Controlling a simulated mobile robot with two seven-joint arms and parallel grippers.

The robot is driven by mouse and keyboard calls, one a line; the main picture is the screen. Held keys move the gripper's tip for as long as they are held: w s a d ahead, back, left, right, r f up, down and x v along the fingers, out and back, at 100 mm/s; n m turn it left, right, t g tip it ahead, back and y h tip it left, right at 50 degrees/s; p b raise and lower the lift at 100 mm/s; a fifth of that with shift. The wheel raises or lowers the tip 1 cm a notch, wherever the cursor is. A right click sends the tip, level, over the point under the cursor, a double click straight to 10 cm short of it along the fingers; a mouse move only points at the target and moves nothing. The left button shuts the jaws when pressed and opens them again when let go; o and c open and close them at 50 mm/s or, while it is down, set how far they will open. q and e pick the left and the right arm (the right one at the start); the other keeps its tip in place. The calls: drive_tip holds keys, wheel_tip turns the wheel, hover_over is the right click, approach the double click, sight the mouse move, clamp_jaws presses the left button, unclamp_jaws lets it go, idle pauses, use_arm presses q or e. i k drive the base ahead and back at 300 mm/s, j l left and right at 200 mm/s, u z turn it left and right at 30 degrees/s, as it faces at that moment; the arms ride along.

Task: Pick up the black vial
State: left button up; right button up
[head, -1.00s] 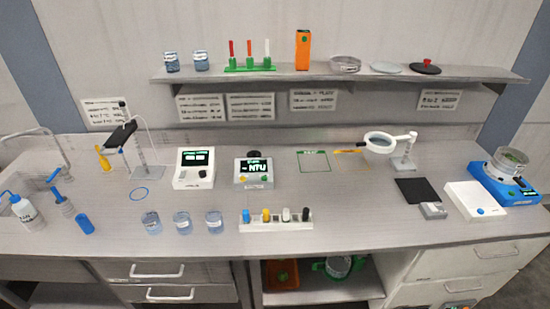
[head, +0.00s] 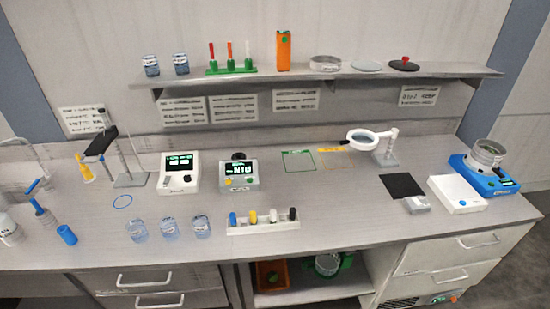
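The black vial (head: 292,214) stands upright in the right end of a white rack (head: 262,228) near the bench's front edge. To its left in the same rack stand a white vial (head: 273,216), a yellow vial (head: 253,218) and a blue vial (head: 233,220). Neither of my grippers shows in the head view.
Several glass beakers (head: 169,228) stand left of the rack. Two meters (head: 239,175) stand behind it. A black pad (head: 402,186), a white box (head: 457,194) and a blue device (head: 484,178) lie to the right. The bench right of the rack is clear.

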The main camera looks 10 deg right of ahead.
sight(293, 211)
drive_tip(key=i+l+z, duration=0.25)
drive_tip(key=i, duration=0.55)
drive_tip(key=i+z, duration=0.3)
drive_tip(key=i, duration=0.5)
